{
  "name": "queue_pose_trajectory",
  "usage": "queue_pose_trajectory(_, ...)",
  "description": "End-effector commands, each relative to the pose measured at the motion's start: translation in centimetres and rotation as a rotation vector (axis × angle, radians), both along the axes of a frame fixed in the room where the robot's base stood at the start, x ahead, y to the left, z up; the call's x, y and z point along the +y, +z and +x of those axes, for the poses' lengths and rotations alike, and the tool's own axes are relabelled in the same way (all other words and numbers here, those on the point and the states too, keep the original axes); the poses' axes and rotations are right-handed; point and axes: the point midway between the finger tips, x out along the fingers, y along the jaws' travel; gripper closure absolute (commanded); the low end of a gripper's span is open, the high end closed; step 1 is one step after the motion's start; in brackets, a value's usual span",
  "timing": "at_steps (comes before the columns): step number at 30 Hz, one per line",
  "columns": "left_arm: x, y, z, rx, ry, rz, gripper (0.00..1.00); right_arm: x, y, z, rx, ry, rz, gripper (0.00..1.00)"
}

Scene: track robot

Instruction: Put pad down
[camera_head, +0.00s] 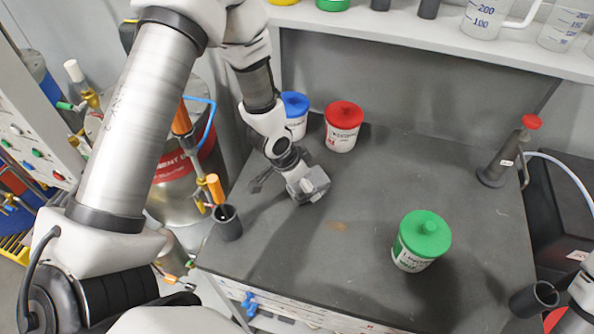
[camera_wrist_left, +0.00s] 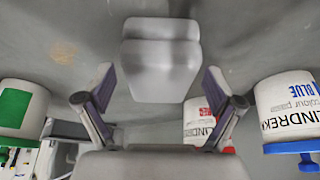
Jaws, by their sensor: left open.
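The pad is a small pale grey block (camera_head: 314,183) at the middle-left of the dark bench. It also shows in the left wrist view as a rounded grey block (camera_wrist_left: 160,70) centred between the fingers. My left gripper (camera_head: 291,174) reaches down from the upper left and is low over the bench at the pad. In the left wrist view its fingers (camera_wrist_left: 158,88) are spread, with visible gaps on both sides of the pad. The pad's underside is hidden, so its contact with the bench cannot be told. My right gripper is out of view.
Blue-lidded (camera_head: 295,112) and red-lidded (camera_head: 343,126) tubs stand behind the pad. A green-lidded tub (camera_head: 421,240) stands at front right. The bench centre is clear.

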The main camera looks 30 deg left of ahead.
Motion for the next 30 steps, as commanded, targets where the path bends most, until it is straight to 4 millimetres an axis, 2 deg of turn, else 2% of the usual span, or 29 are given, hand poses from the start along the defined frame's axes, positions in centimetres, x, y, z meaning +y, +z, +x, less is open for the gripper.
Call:
queue_pose_trajectory(7, 1.2, 6.4, -2.2, -0.007, 0.004, -0.007, 0.08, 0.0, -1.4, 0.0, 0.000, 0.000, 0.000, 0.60)
queue_pose_trajectory(10, 1.6, 8.1, -2.7, 0.000, 0.005, -0.004, 0.08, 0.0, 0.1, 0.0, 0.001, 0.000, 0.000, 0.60)
queue_pose_trajectory(15, 1.8, 9.0, -3.1, -0.001, 0.001, -0.002, 0.08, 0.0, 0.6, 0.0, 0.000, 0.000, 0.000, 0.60)
queue_pose_trajectory(30, 1.8, 9.0, -3.2, 0.000, 0.000, -0.001, 0.08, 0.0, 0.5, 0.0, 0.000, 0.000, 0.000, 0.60)
